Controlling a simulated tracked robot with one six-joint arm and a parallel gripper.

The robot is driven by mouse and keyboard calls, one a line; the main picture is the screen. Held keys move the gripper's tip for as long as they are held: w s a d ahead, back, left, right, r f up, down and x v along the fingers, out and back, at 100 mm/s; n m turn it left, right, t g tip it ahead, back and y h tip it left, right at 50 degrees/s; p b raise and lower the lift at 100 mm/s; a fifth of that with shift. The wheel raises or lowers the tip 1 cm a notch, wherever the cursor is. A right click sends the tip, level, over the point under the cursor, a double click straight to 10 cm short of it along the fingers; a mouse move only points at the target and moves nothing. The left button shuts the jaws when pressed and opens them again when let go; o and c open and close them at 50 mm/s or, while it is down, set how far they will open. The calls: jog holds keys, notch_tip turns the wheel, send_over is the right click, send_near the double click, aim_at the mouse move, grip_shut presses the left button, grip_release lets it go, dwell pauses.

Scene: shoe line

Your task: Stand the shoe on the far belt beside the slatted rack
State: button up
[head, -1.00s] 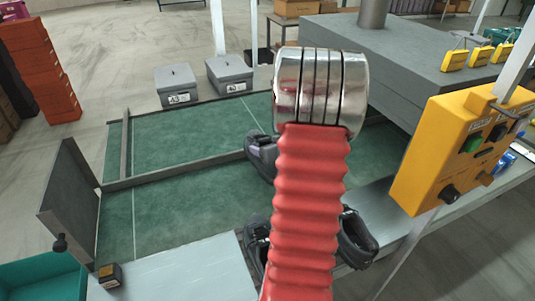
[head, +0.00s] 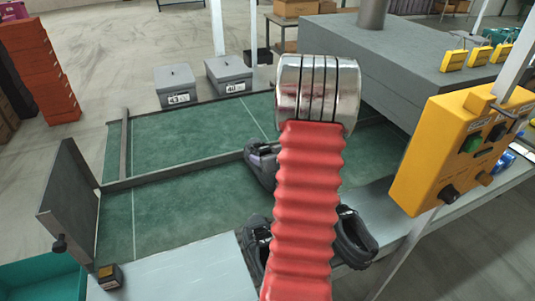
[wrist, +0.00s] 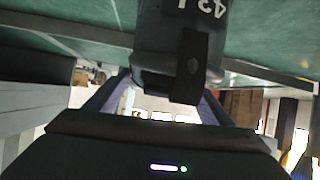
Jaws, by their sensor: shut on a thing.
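My gripper (wrist: 165,95) is shut on a dark shoe (wrist: 178,45) in the wrist view, with one finger on either side. A dark tab hangs on the shoe, and white figures, upside down and hard to read, show near the top edge. In the head view my red arm hides the gripper. A dark shoe (head: 262,165) shows left of the arm at the dividing rail; it seems to be the held one. The far green belt (head: 190,140) lies beyond that rail. I cannot make out the slatted rack.
Two more dark shoes, one left (head: 255,240) and one right (head: 352,240) of my arm, are partly hidden. Two grey boxes (head: 175,88) (head: 230,75) stand behind the far belt. A yellow control box (head: 455,150) is at right. The far belt's left part is clear.

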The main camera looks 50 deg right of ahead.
jog(key=o, duration=2)
jog(key=shift+f, duration=0.1)
jog(key=shift+o, duration=0.2)
jog(key=shift+s+r, duration=0.1)
jog(key=shift+r, duration=0.25)
jog(key=shift+s+a+r, duration=0.2)
jog(key=shift+s, duration=0.1)
jog(key=v, duration=1.1)
jog(key=shift+f, duration=0.1)
